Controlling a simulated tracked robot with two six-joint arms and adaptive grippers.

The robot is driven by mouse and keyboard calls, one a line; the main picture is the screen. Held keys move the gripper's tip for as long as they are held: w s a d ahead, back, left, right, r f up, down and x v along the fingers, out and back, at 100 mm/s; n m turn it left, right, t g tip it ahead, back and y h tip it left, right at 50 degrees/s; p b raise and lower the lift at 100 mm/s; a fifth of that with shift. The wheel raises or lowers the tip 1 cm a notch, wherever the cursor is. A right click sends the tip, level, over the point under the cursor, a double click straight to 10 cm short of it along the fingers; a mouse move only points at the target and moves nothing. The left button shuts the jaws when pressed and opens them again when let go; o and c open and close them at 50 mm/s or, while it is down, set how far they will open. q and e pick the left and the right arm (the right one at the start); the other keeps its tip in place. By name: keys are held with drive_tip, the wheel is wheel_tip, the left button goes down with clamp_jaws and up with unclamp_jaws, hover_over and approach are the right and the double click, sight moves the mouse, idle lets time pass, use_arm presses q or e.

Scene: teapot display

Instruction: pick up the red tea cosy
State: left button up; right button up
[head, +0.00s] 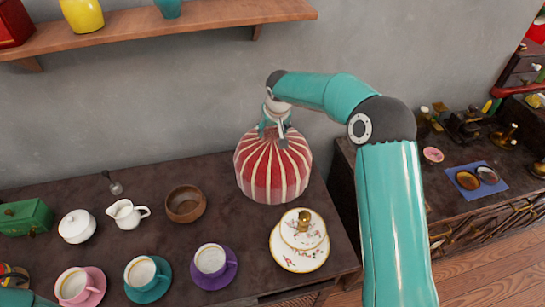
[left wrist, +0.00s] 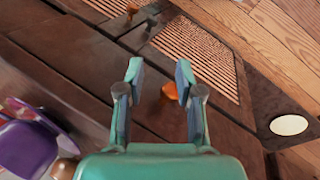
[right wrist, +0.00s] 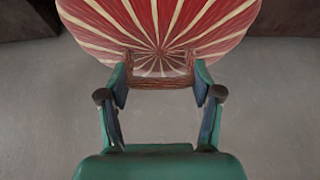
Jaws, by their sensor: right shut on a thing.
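The red tea cosy (head: 270,172) is a dome with cream stripes at the back right of the dark table in the head view. My right gripper (head: 276,128) reaches down onto its top and is shut on it. In the right wrist view the striped cosy (right wrist: 160,25) fills the top, and the fingers (right wrist: 160,80) close on its brown top part. From the head view I cannot tell whether the cosy touches the table. My left gripper (left wrist: 158,75) is open and empty in the left wrist view.
On the table (head: 150,185) a gold-knobbed plate with lid (head: 300,258) stands in front of the cosy. A wooden bowl (head: 185,204) and a purple cup (head: 211,260) stand to its left. A shelf (head: 170,30) hangs above, and a second cabinet (head: 460,205) stands right.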

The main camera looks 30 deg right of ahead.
drive_tip(key=c, duration=0.5)
drive_tip(key=shift+c, duration=0.3)
drive_tip(key=shift+r, duration=0.1)
